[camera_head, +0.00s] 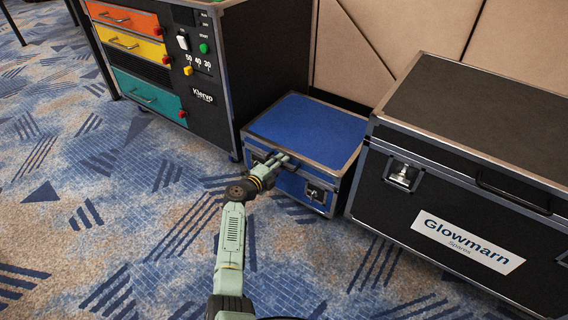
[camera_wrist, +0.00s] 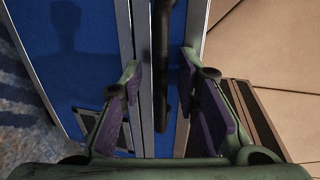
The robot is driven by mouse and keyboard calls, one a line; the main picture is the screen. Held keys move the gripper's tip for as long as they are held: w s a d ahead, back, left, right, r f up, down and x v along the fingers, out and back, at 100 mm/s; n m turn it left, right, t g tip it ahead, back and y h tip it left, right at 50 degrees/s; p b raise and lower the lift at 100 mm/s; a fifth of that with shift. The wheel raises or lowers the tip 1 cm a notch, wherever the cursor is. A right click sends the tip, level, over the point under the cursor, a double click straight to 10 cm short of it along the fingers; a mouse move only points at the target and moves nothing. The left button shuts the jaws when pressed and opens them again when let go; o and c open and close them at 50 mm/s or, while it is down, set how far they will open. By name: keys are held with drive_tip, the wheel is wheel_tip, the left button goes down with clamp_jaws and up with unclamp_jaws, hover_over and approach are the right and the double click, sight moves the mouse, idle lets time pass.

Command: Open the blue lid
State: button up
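The blue lid (camera_head: 310,125) lies closed and flat on the blue case (camera_head: 290,187), with silver metal edging. A latch (camera_head: 316,193) shows on the case's front at the right. My gripper (camera_head: 283,160) is at the lid's front edge, near its middle. In the wrist view my gripper (camera_wrist: 160,66) is open, with one finger on each side of a dark handle bar (camera_wrist: 162,75) on the lid's front. Gaps show between bar and fingers. The handle is hidden behind my gripper in the head view.
A large black case (camera_head: 480,110) labelled Glowmarn stands close at the right. A black cabinet (camera_head: 205,110) with coloured drawers stands at the left. A beige panelled wall (camera_head: 400,40) is behind the blue case. Patterned carpet (camera_head: 110,220) in front is clear.

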drive_tip(key=shift+c, duration=0.4)
clamp_jaws()
idle(0.5)
